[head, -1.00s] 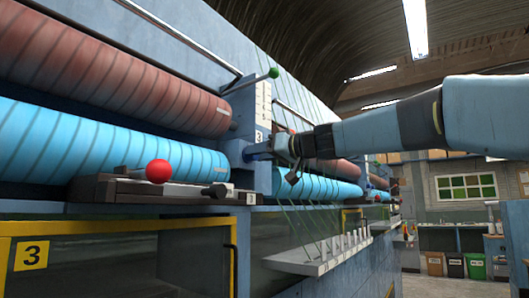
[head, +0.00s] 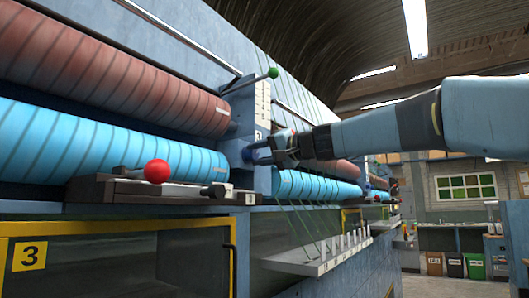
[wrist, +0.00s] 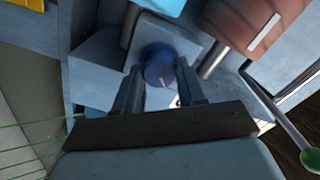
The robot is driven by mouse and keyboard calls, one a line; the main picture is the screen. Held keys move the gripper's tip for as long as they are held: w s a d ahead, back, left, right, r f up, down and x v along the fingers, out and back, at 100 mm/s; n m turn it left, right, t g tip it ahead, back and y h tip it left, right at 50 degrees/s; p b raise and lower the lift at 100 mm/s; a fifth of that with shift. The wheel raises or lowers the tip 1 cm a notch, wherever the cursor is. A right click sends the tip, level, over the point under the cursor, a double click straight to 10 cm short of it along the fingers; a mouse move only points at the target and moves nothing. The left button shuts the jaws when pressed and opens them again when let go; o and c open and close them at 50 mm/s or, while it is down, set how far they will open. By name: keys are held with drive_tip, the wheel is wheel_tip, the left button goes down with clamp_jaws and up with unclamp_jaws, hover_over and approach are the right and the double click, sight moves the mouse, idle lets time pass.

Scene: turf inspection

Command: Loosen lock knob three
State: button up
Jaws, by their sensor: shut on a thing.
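The lock knob is a dark blue round knob with a pale mark on its edge (wrist: 158,66), mounted on a blue-grey block (wrist: 115,55). In the head view the knob (head: 249,154) shows partly, on the blue upright bracket (head: 243,115) with a "3" label beside it. My gripper (head: 266,153) reaches in from the right and is shut on the knob. In the wrist view its two fingers (wrist: 160,80) stand on either side of the knob. The fingers' exact contact is small and partly hidden in the head view.
A red roller (head: 110,75) and a blue roller (head: 100,140) lie left of the bracket. A green-tipped lever (head: 273,72) rises above it. A red ball (head: 157,171) sits on the rail below. Green threads run down to a pegged shelf (head: 320,255). Open room lies to the right.

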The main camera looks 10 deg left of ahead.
drive_tip(key=m, duration=0.4)
drive_tip(key=shift+s+a, duration=0.3)
drive_tip(key=m, duration=1.1)
drive_tip(key=shift+m, duration=2.7)
drive_tip(key=o, duration=0.9)
drive_tip(key=shift+c, duration=0.2)
drive_tip(key=shift+o, duration=1.1)
drive_tip(key=shift+w+d, duration=0.1)
